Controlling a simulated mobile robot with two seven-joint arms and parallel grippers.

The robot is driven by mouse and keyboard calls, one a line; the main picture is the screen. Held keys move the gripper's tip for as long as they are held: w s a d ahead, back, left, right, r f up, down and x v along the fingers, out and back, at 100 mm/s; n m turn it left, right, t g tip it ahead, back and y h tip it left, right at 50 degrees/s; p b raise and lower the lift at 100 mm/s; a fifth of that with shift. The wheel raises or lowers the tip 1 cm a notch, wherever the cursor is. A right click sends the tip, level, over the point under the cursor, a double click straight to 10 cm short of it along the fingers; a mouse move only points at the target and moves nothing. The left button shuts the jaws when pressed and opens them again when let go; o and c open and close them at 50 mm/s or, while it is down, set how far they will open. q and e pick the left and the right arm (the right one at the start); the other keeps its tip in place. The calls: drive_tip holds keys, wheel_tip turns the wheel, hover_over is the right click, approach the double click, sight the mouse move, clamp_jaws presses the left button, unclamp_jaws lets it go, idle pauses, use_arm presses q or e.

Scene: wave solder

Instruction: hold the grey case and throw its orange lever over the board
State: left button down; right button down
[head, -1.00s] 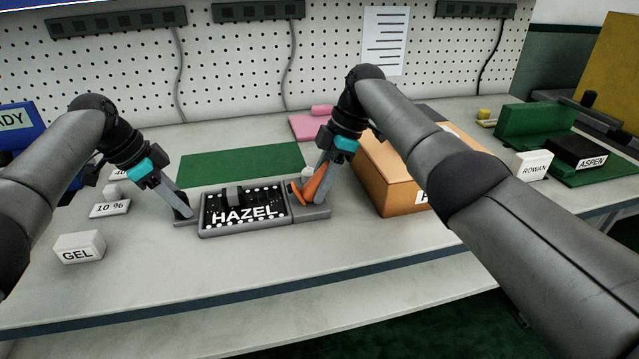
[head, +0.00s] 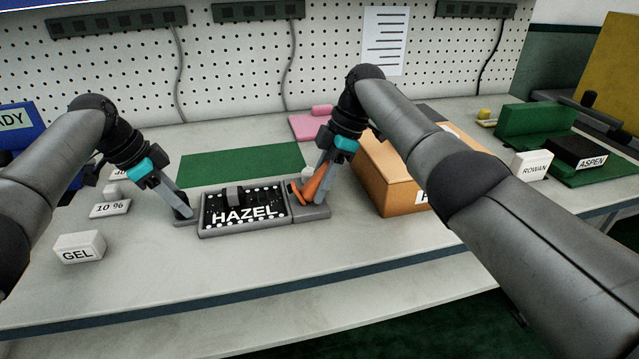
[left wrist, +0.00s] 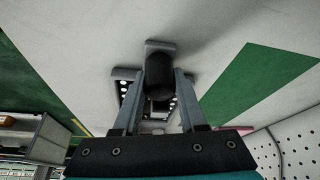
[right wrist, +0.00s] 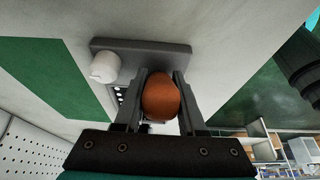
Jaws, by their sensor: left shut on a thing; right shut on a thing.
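The grey case (head: 203,234) lies on the bench and holds a black board (head: 262,203) labelled HAZEL with white dots. My left gripper (head: 184,212) is shut on a dark knob at the case's left end; the dark knob (left wrist: 159,75) sits between the fingers in the left wrist view. My right gripper (head: 317,200) is shut on the orange lever (head: 309,190) at the case's right end. The lever's rounded orange end (right wrist: 161,97) is between the fingers in the right wrist view. The lever stands up, tilted, and is not across the board.
A green mat (head: 240,163) lies behind the case. A cardboard box (head: 385,180) stands right of my right gripper. White GEL (head: 79,247) and 10 % (head: 110,209) blocks lie at left. The bench front is clear.

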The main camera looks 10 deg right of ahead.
sight(307, 185)
drive_tip(key=h, duration=0.2)
drive_tip(key=a+r+h, duration=0.1)
drive_tip(key=shift+a+h, duration=0.2)
drive_tip(key=shift+h, duration=0.2)
drive_tip(key=shift+a+r+h, duration=0.1)
drive_tip(key=shift+a+h, duration=0.2)
drive_tip(key=shift+h, duration=0.55)
drive_tip(key=shift+a+r+h, duration=0.1)
drive_tip(key=shift+a+h, duration=0.2)
drive_tip(key=shift+h, duration=0.55)
drive_tip(key=shift+c, duration=2.4)
unclamp_jaws()
drive_tip(key=shift+v, duration=3.7)
drive_tip(key=shift+s, duration=0.1)
